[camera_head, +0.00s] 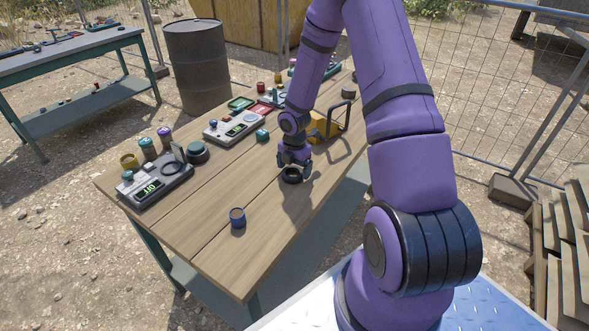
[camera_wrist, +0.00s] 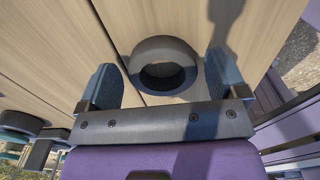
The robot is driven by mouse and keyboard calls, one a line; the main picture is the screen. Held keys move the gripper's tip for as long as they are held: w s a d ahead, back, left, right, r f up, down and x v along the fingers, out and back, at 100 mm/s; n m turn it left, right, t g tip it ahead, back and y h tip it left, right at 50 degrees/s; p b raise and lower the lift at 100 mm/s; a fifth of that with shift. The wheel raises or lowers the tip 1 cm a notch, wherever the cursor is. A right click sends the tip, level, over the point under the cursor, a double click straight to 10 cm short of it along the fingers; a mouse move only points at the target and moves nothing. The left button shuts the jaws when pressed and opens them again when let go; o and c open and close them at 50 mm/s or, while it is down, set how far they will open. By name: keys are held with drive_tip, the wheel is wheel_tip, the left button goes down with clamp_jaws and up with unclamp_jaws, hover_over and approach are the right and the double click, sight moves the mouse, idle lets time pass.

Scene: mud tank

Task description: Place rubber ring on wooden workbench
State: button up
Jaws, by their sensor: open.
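A dark rubber ring (camera_head: 291,174) lies flat on the wooden workbench (camera_head: 262,254), near the middle of its right side. In the wrist view the ring (camera_wrist: 163,49) sits between my two open fingers, with a gap on each side. My gripper (camera_head: 294,160) points down right at the ring in the head view, and its blue fingers (camera_wrist: 160,82) are apart in the wrist view. The wrist view shows the planks of the bench (camera_wrist: 60,30) under the ring. I cannot tell the exact height of the fingertips above the wood.
A blue cup-like piece (camera_head: 237,217) stands toward the front of the bench. A grey device with a display (camera_head: 152,184) and another (camera_head: 234,127) stand on the left side. A yellow tool (camera_head: 322,124) is just behind my gripper. The front right of the bench top is clear.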

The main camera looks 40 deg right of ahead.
drive_tip(key=s+a+r+m+h, duration=0.1)
drive_tip(key=s+a+r+m, duration=0.15)
drive_tip(key=r, duration=1.05)
drive_tip(key=s+a+r+m+h, duration=0.15)
drive_tip(key=r+m, duration=0.25)
drive_tip(key=r, duration=0.8)
drive_tip(key=s+a+r+m+t+y, duration=0.1)
drive_tip(key=s+a+r+m+t, duration=0.1)
drive_tip(key=s+a+r+m, duration=0.3)
drive_tip(key=s+a+r+m+t+y, duration=0.1)
drive_tip(key=s+a+r+m+t, duration=0.2)
drive_tip(key=s+r+m, duration=0.7)
drive_tip(key=shift+s+a+r, duration=1.15)
drive_tip(key=shift+s+r, duration=0.4)
drive_tip(key=shift+s, duration=2.5)
drive_tip(key=shift+m+y, duration=0.25)
